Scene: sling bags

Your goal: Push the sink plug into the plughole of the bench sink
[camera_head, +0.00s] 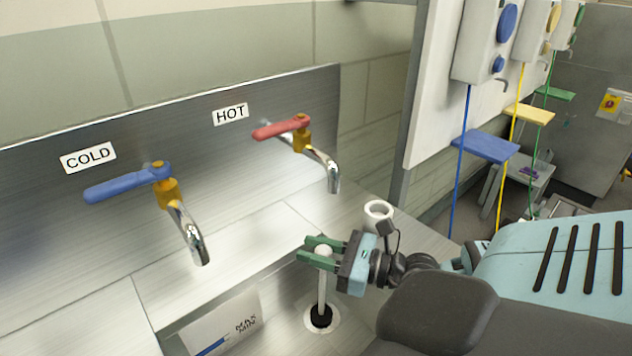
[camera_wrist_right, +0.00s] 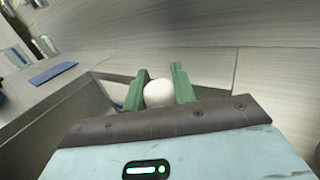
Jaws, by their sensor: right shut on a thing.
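The sink plug has a white ball knob (camera_head: 323,251), a pale upright stem (camera_head: 321,285) and a black stopper (camera_head: 320,317) at the bottom. The stopper is over the pale ring of the plughole (camera_head: 337,322) in the floor of the bench sink (camera_head: 275,292). I cannot tell how deep it sits. My right gripper (camera_head: 318,248) is shut on the knob, with its green fingers either side of it. In the right wrist view the knob (camera_wrist_right: 158,94) shows between the fingers. My left gripper is not in view.
A blue-handled COLD tap (camera_head: 170,190) and a red-handled HOT tap (camera_head: 302,138) stand behind the basin. A white hollow cylinder (camera_head: 378,212) is on the worktop behind my right gripper. A MAX/MIN plate (camera_head: 222,325) is on the basin wall. Dispensers with coloured cords hang at right.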

